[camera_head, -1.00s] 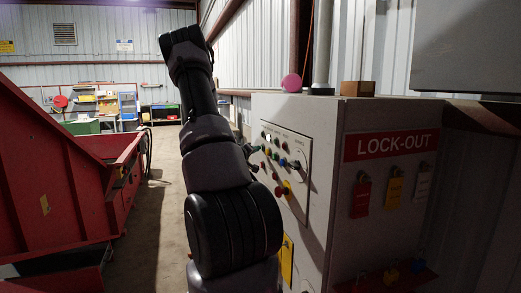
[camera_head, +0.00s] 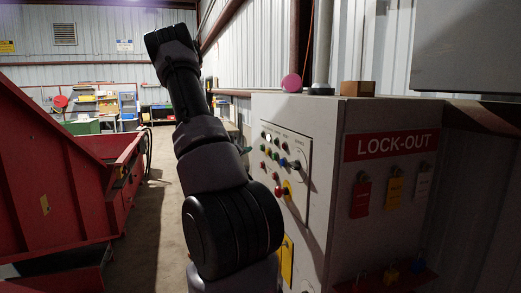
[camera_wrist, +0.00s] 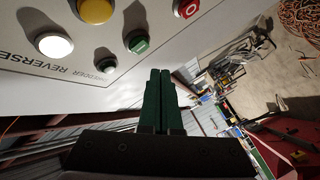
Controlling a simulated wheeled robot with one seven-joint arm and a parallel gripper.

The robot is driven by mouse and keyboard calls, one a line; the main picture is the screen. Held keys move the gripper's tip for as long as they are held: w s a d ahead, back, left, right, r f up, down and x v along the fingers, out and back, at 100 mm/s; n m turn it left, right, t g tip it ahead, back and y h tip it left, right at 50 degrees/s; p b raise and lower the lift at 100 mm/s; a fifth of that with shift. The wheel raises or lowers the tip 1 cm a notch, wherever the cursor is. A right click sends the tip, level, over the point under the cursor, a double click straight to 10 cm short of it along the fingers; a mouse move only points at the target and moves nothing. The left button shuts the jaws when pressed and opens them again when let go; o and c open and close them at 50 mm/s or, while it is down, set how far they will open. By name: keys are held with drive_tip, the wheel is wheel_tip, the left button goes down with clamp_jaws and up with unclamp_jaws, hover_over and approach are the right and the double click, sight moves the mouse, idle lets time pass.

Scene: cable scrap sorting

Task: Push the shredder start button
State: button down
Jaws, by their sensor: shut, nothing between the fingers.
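The control panel (camera_head: 292,150) is on the side of a grey cabinet and carries several coloured buttons. In the wrist view, its plate (camera_wrist: 90,85) fills the upper left. A green button (camera_wrist: 138,43) with a light mark sits ahead of my gripper (camera_wrist: 160,72), and a smaller dark green button (camera_wrist: 105,66) is to its left. A white lit button (camera_wrist: 54,45), a yellow button (camera_wrist: 95,10) and a red button (camera_wrist: 188,7) are nearby. I cannot read which one is labelled start. My gripper's dark green fingers are together, empty and apart from the buttons. In the head view my arm mostly hides the gripper.
A red mushroom button (camera_head: 279,191) on yellow protrudes low on the panel. A LOCK-OUT board (camera_head: 392,145) with hanging tags is on the cabinet's right face. A red machine (camera_head: 60,190) stands left, with open floor (camera_head: 160,215) between. Cable scrap (camera_wrist: 298,20) lies at upper right.

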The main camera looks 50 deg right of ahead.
drive_tip(key=shift+w+a, duration=0.3)
drive_tip(key=shift+a, duration=0.3)
drive_tip(key=shift+w+a, duration=0.3)
drive_tip(key=shift+a, duration=0.3)
drive_tip(key=shift+w, duration=0.1)
